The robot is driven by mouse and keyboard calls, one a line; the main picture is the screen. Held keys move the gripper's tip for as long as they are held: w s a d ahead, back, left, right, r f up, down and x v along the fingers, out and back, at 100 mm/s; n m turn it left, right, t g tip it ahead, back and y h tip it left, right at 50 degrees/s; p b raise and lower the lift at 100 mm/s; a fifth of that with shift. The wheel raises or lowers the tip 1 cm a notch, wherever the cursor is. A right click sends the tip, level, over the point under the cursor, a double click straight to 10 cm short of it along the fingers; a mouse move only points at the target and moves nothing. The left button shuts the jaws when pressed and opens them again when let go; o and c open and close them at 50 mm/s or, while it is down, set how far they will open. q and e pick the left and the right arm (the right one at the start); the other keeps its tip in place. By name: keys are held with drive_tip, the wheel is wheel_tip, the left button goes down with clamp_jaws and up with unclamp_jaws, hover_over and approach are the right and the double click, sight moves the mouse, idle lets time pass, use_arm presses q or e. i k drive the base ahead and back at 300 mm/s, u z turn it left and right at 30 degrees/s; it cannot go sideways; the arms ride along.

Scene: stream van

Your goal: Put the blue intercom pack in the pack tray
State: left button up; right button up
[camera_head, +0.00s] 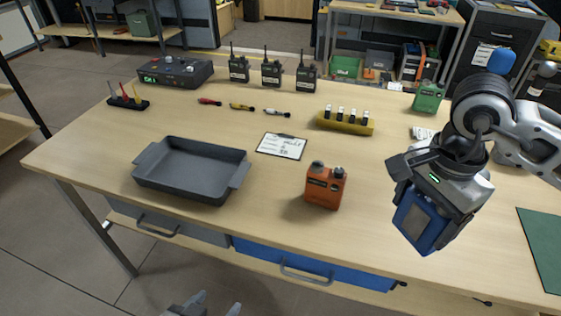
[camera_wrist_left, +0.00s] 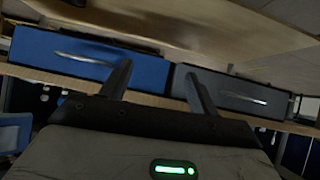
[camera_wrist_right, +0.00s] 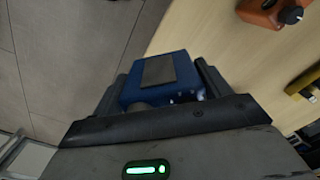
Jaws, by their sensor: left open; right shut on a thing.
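The blue intercom pack (camera_head: 424,224) is held by my right gripper (camera_head: 428,208), above the right front part of the table. In the right wrist view the blue pack (camera_wrist_right: 160,82) sits between the two fingers of my right gripper (camera_wrist_right: 163,90), which is shut on it. The pack tray (camera_head: 192,170), a dark grey tray with side handles, stands empty on the left of the table, well away from the pack. My left gripper (camera_head: 205,306) is low at the bottom edge of the head view; the left wrist view shows its fingers (camera_wrist_left: 158,90) open and empty, facing the drawers.
An orange pack (camera_head: 325,187) stands on the table between the tray and my right gripper. A blue drawer (camera_head: 310,268) is under the front edge.

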sight(175, 168)
drive_tip(key=u, duration=0.35)
drive_tip(key=k, duration=0.45)
drive_tip(key=u, duration=1.2)
drive_tip(key=i, duration=1.2)
drive_tip(key=z, duration=0.45)
